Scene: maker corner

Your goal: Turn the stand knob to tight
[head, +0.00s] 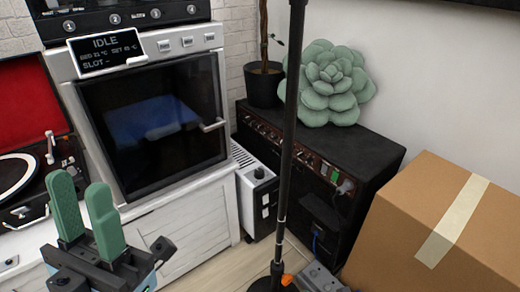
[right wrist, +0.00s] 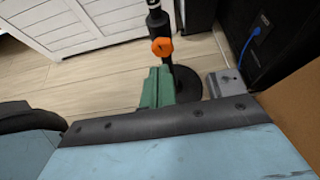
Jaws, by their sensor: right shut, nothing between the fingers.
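The stand is a thin black pole (head: 288,150) rising through the middle of the head view. Its orange knob (head: 287,280) is low on the pole, at the bottom edge of that view. In the right wrist view the knob (right wrist: 162,46) is at the top centre, on the black pole above a round dark base (right wrist: 185,86). My right gripper (right wrist: 157,72), with green fingers, is shut and empty, just below the knob in the picture; I cannot tell whether it touches. My left gripper (head: 82,188) is open and empty at the lower left of the head view.
A large cardboard box (head: 425,225) stands at the right. A black amplifier (head: 315,165) with a green plush succulent (head: 328,85) on top is behind the pole. A grey pedal (right wrist: 224,83) lies beside the base. A white cabinet (head: 185,232) and turntable (head: 25,175) are left.

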